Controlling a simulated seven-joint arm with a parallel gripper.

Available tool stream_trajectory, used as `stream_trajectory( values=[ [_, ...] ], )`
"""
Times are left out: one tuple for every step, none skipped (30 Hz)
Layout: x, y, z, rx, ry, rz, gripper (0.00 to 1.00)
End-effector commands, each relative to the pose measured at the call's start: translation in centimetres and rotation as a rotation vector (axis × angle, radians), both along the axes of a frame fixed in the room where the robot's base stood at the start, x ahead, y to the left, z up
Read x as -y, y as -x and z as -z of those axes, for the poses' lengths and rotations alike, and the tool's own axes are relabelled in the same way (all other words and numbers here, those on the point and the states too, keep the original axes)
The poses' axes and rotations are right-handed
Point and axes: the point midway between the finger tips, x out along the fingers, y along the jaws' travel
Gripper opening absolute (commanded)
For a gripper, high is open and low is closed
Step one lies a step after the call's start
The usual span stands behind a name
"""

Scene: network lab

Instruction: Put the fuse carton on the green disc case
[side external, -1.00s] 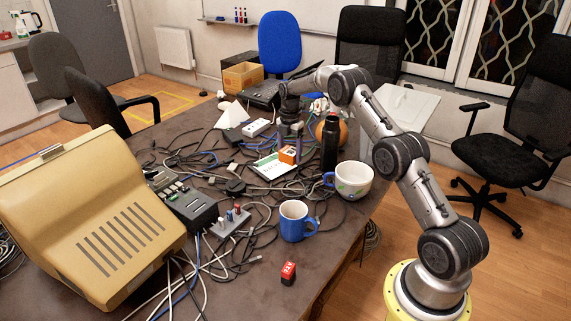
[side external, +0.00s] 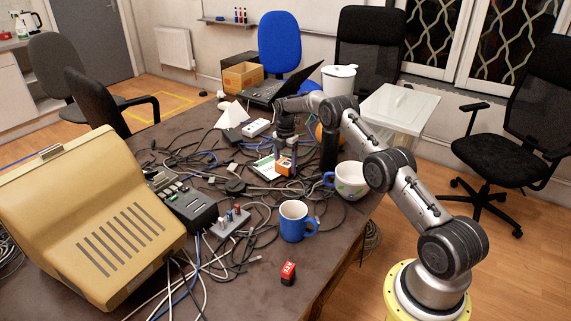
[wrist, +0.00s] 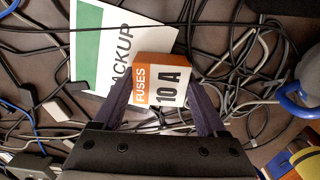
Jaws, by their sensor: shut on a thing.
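The fuse carton (wrist: 160,82) is a small orange and white box marked "FUSES 10 A" in the wrist view. It shows in the side view (side external: 284,168), partly hidden by my gripper. My gripper (side external: 286,158) is shut on it, with one dark finger on each side. The green disc case (wrist: 88,38) is flat, white and green, with black lettering ending in "CKUP". It lies just beyond the carton, whose corner overlaps it in the wrist view. In the side view the case (side external: 263,168) is left of the carton. Whether the two touch is unclear.
Tangled cables cover the table around the case. A white mug (side external: 349,182), a dark bottle (side external: 329,150) and a blue mug (side external: 294,222) stand to the right and in front. A power strip (side external: 256,128) lies behind.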

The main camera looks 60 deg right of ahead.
Motion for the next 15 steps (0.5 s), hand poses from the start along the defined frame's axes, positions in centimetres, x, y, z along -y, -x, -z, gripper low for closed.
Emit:
stream_trajectory(
  values=[
    [0.01, -0.02, -0.01, 0.001, 0.000, 0.000, 0.14],
    [0.01, -0.02, 0.06, 0.001, 0.000, 0.000, 0.14],
    [0.01, -0.02, 0.17, 0.001, 0.000, 0.000, 0.14],
    [0.01, -0.03, 0.25, 0.001, 0.000, 0.000, 0.14],
    [0.01, -0.03, 0.33, 0.001, 0.001, 0.000, 0.14],
    [0.01, -0.02, 0.32, 0.001, 0.000, 0.000, 0.82],
    [0.00, -0.01, 0.32, 0.001, 0.000, 0.000, 0.87],
    [0.00, -0.01, 0.32, 0.000, 0.000, 0.000, 0.93],
    [0.00, 0.00, 0.32, 0.000, 0.000, 0.000, 1.00],
    [0.00, 0.00, 0.32, 0.000, 0.000, 0.000, 1.00],
    [0.00, 0.00, 0.32, 0.000, 0.000, 0.000, 1.00],
    [0.00, 0.00, 0.32, 0.000, 0.000, 0.000, 1.00],
    [0.00, 0.01, 0.32, 0.000, 0.000, 0.000, 1.00],
    [-0.01, 0.01, 0.32, 0.000, 0.000, 0.000, 1.00],
    [-0.01, 0.00, 0.32, 0.000, 0.000, 0.000, 1.00]
  ],
)
